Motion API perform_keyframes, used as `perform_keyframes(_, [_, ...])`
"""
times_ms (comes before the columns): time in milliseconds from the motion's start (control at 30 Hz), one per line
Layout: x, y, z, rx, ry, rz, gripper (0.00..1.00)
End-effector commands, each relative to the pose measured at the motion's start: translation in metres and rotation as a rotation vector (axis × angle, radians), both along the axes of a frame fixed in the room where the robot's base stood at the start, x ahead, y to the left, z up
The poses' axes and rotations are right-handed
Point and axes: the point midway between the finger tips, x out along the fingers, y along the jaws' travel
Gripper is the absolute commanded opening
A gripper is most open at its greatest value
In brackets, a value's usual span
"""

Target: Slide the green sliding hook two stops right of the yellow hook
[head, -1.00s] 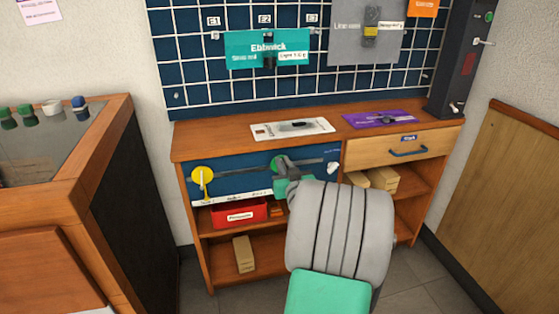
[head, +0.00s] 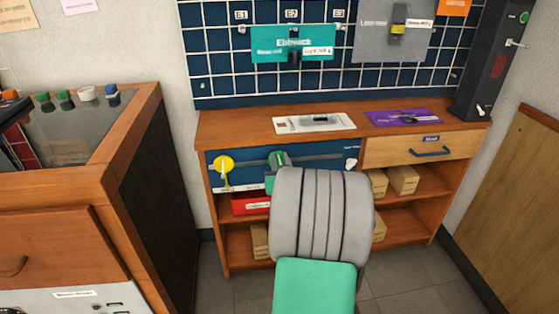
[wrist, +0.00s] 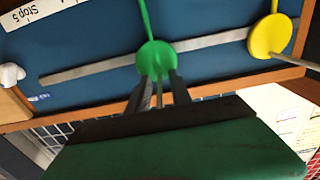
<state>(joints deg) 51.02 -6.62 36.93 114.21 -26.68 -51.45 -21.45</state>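The green sliding hook (head: 278,158) sits on a grey rail on the blue panel, right of the yellow hook (head: 223,164). The wrist view is upside down to the head view. There the green hook (wrist: 157,58) is near the middle, the yellow hook (wrist: 270,36) to its right, and a white knob (wrist: 12,74) far left. My gripper (wrist: 160,88) has its narrow fingers close on both sides of the green hook's thin peg and seems shut on it. In the head view my arm hides most of the gripper. A "Stop 5" label (wrist: 32,14) shows; other stop labels are mostly hidden.
The rail (head: 320,157) runs clear from the green hook to the white knob (head: 351,163). A drawer (head: 425,149) is right of the panel. A red bin (head: 247,203) and wooden blocks (head: 403,180) are on shelves below. A counter (head: 130,110) stands at left.

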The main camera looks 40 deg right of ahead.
Motion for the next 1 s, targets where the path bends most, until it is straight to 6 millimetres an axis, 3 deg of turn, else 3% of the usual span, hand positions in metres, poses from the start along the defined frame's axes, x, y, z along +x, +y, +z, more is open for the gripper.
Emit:
perform_keyframes(367, [-0.002, 0.001, 0.000, 0.001, 0.001, 0.000, 0.35])
perform_keyframes(733, [-0.056, 0.037, 0.000, -0.001, -0.001, -0.003, 0.35])
perform_keyframes(1000, [-0.064, 0.045, 0.000, 0.000, 0.000, 0.000, 0.35])
